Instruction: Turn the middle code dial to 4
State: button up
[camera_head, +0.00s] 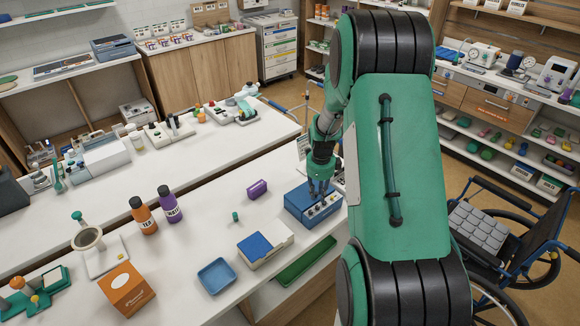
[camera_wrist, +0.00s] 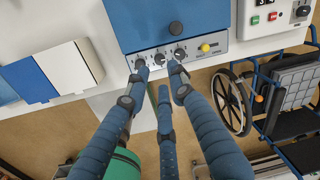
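A blue box (camera_head: 314,205) with a light front panel stands near the front edge of the white counter. In the wrist view, the panel (camera_wrist: 222,47) carries a row of dark dials and a yellow knob. The middle dial (camera_wrist: 160,58) faces my fingers; its marks are too small to read. My gripper (camera_head: 320,190) is at the box's front. In the wrist view, my gripper (camera_wrist: 157,70) has its fingers spread, with tips left and right of the middle dial and a third finger below. I cannot tell whether they touch it. The outer dials are partly covered by the fingertips.
A wheelchair (camera_head: 500,240) stands on the floor at right.

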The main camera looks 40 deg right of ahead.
jog(key=a+r+n, duration=0.6)
jog(key=r+n, duration=0.4)
jog(key=n, duration=0.4)
jog(key=a+r+n+p, duration=0.1)
jog(key=a+r+n, duration=0.6)
jog(key=n, duration=0.8)
jog(key=shift+w+a+r+t, duration=0.3)
jog(key=shift+w+r+t, duration=0.15)
jog(key=shift+r, duration=1)
